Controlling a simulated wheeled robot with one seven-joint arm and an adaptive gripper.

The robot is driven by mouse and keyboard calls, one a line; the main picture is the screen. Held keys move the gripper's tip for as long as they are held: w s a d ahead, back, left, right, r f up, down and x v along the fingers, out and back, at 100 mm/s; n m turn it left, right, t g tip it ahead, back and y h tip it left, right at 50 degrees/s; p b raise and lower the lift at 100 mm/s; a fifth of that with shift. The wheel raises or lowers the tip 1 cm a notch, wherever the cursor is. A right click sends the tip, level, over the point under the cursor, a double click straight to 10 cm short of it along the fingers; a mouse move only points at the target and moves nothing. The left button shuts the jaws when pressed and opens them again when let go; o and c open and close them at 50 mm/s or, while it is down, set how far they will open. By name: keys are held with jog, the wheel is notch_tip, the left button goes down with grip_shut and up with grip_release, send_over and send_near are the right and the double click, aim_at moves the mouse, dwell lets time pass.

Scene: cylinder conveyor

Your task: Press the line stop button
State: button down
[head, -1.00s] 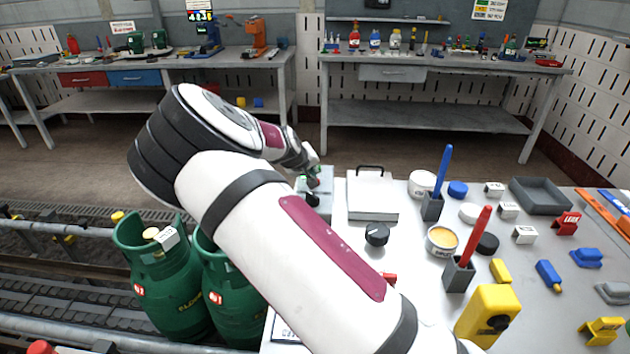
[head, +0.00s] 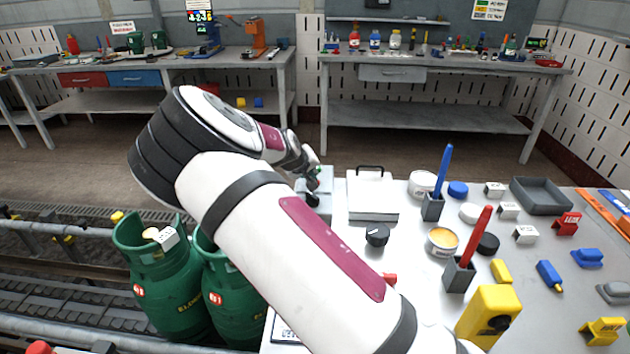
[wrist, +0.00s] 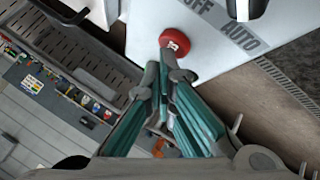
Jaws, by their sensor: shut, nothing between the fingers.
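A red round button (wrist: 174,40) with a small pale mark sits on a light grey box face (wrist: 215,50) in the wrist view. My gripper (wrist: 172,70) has its teal fingers closed together, empty, with the tips right at the button's near edge. I cannot tell whether they touch it. In the head view my gripper (head: 312,190) is over the grey box (head: 326,186) at the table's far left corner. The button is not clear in the head view.
A black selector knob (wrist: 246,8) and an "OFF AUTO" label (wrist: 228,24) are beside the button. A white case (head: 372,198) stands right of the box. Green gas cylinders (head: 165,285) stand on the conveyor at left. Several tools and containers cover the table's right.

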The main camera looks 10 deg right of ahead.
jog(key=shift+r+p, duration=0.35)
jog(key=shift+r, duration=0.5)
jog(key=shift+r+p, duration=0.85)
jog(key=shift+r, duration=1.65)
